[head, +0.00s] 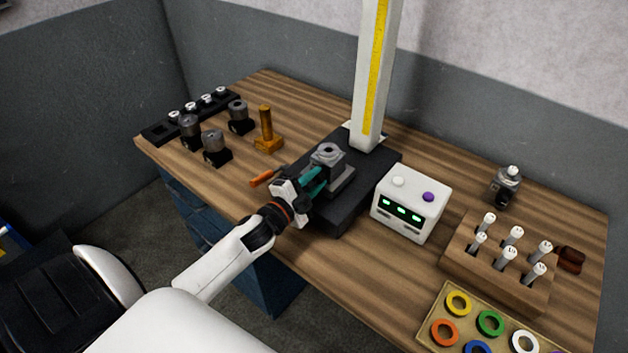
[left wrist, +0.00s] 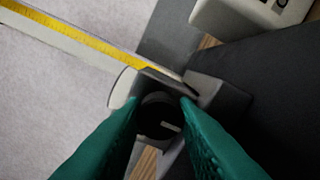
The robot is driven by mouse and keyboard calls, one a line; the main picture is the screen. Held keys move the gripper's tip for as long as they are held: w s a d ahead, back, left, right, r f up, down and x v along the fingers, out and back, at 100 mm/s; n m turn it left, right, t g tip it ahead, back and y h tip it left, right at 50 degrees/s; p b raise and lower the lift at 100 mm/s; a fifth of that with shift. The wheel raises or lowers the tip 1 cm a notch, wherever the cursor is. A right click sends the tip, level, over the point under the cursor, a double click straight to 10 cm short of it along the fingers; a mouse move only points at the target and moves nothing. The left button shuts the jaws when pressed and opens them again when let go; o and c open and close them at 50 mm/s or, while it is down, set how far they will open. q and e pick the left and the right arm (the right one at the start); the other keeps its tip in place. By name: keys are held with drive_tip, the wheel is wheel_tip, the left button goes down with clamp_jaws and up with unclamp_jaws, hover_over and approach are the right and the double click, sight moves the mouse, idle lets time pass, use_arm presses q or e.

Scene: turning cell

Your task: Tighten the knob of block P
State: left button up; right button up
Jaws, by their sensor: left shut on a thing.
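A grey block (head: 338,180) with a round, hollow-topped part (head: 328,153) sits on the black base plate (head: 368,196) of a tall column. No letter can be read on it, so I cannot tell for sure that it is block P. My left gripper (head: 317,182) reaches in from the left, its teal fingers at the near side of the block. In the left wrist view the fingers (left wrist: 162,112) close on both sides of a dark round knob (left wrist: 158,118) with a pale mark on its face. The fingers hide the knob in the head view. My right gripper is out of view.
An orange-handled tool (head: 265,177) lies left of the plate. A brass-coloured stand (head: 266,132) and several grey cylinders on black feet stand further left. A white box (head: 411,205) with green displays, a wooden pin holder (head: 498,277) and a ring tray (head: 432,311) are on the right.

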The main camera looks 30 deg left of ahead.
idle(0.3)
use_arm(q)
drive_tip(key=o, duration=1)
drive_tip(key=shift+f, duration=0.1)
